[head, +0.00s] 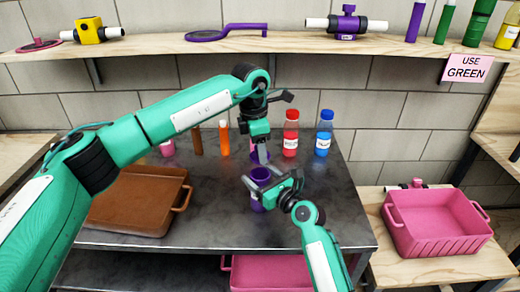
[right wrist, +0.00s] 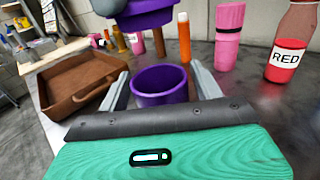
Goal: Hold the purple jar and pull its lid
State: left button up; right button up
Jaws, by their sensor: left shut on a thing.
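The purple jar (head: 259,176) stands on the dark metal table with its open mouth facing up. It also shows in the right wrist view (right wrist: 160,88). My right gripper (head: 270,184) is at the jar, one finger on each side; narrow gaps show between fingers and jar in the right wrist view (right wrist: 160,78). My left gripper (head: 262,156) is just behind and above the jar, shut on the purple lid (right wrist: 145,18), which is off the jar. In the head view the lid is mostly hidden by the left gripper and the jar.
A brown tray (head: 124,226) is on the left of the table. A red bottle (head: 291,134), a blue bottle (head: 324,134) and an orange tube (head: 224,140) stand behind. A pink crate (head: 437,246) is on the right bench. A shelf (head: 230,44) runs along the wall.

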jog(key=shift+o, duration=0.9)
